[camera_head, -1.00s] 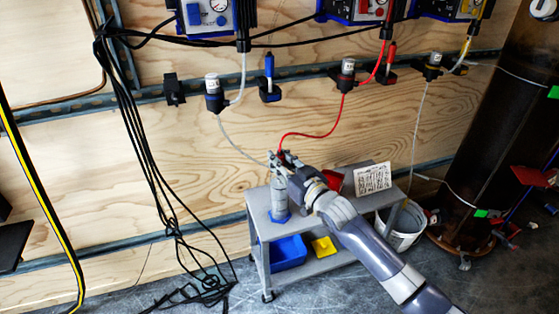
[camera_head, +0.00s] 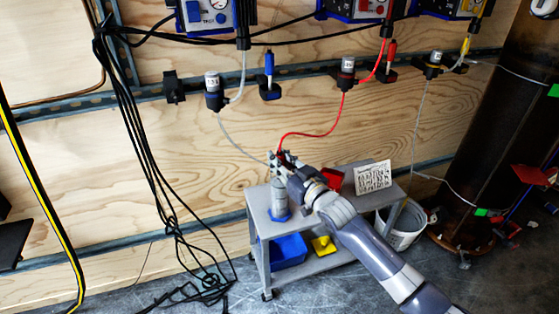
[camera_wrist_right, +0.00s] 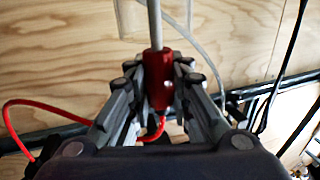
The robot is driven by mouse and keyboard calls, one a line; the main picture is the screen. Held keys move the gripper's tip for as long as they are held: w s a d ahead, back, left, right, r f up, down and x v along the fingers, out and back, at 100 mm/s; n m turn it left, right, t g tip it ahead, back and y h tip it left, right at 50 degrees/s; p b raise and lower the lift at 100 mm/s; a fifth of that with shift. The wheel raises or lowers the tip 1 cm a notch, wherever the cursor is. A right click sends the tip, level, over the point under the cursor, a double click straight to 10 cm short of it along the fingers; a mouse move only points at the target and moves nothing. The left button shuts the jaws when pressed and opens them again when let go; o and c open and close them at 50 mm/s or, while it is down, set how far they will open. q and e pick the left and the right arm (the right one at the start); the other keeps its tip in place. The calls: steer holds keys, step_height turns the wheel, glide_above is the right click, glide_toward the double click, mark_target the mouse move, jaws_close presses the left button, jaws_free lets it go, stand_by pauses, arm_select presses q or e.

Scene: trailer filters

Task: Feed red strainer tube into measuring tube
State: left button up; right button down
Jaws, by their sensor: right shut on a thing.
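My right gripper (camera_head: 281,160) is above the small grey cart. In the right wrist view, its fingers (camera_wrist_right: 158,84) are shut around the red strainer fitting (camera_wrist_right: 159,80), with a pale thin tube rising from it and a red hose curving away below. The clear measuring tube (camera_head: 280,199) stands upright on a blue base on the cart's left end, just below the gripper in the head view. A clear cylinder edge at the top of the wrist view (camera_wrist_right: 130,14) looks like it. My left gripper is out of view.
The grey cart (camera_head: 345,203) carries a red bin (camera_head: 333,178) and a printed card (camera_head: 373,176), with a blue bin (camera_head: 288,251) below. A white bucket (camera_head: 402,228) stands to its right. Black cables (camera_head: 150,170) hang at left. A red hose (camera_head: 312,135) runs to the wall.

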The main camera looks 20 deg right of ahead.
steer(key=c, duration=1.4)
jaws_free()
steer(key=shift+f, duration=0.1)
steer(key=shift+s+d, duration=0.15)
steer(key=shift+s, duration=0.45)
steer(key=v, duration=1)
steer(key=shift+s+d, duration=0.15)
steer(key=shift+s, duration=0.2)
